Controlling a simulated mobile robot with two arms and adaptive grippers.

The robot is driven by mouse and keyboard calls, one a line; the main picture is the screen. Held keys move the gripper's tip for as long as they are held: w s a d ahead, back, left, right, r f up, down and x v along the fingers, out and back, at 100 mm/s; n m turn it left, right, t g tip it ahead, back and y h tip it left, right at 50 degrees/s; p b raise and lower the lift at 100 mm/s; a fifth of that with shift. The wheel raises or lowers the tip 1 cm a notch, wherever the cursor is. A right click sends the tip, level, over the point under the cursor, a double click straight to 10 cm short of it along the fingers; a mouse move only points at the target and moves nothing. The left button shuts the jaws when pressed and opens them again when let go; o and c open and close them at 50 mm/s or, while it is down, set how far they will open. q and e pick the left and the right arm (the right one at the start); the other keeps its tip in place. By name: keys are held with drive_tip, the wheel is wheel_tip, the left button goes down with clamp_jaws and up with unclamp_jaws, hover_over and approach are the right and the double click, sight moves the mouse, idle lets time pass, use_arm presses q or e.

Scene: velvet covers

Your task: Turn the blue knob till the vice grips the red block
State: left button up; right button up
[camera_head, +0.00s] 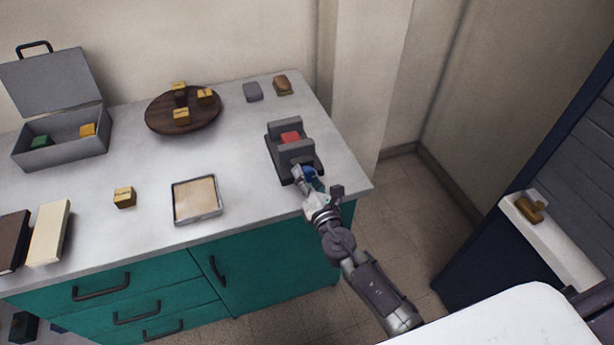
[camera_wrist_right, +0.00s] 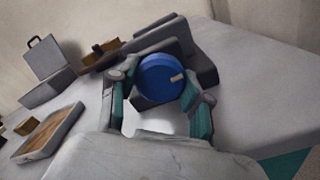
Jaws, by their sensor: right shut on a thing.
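The dark grey vice (camera_head: 283,160) stands near the right end of the worktop. The red block (camera_head: 290,138) sits between its two jaws; whether both jaws touch it I cannot tell. The blue knob (camera_head: 309,173) is on the vice's near end, partly covered by my right gripper. My right gripper (camera_head: 306,178) is shut on the knob, its fingers on either side of it. In the right wrist view the blue knob (camera_wrist_right: 162,78) faces the camera, with a pale mark at its right side. The red block is hidden there. My left gripper is not in view.
The light worktop (camera_head: 240,140) also holds a shallow tray (camera_head: 175,202), a round brown board (camera_head: 160,114) with several small blocks, an open grey box (camera_head: 70,150) and a yellow block (camera_head: 125,197). A grey piece (camera_head: 253,92) and a brown piece (camera_head: 282,85) lie behind the vice.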

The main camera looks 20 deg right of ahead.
drive_tip(key=shift+f+m, duration=0.1)
drive_tip(key=shift+m, duration=0.2)
drive_tip(key=m+b, duration=0.2)
drive_tip(key=shift+m, duration=0.4)
drive_tip(key=m+b, duration=0.1)
drive_tip(key=m, duration=0.2)
drive_tip(key=shift+m, duration=0.4)
drive_tip(key=m, duration=0.4)
drive_tip(key=shift+b, duration=0.35)
drive_tip(key=shift+m, duration=2.2)
drive_tip(key=o, duration=1.2)
drive_tip(key=shift+c, duration=0.2)
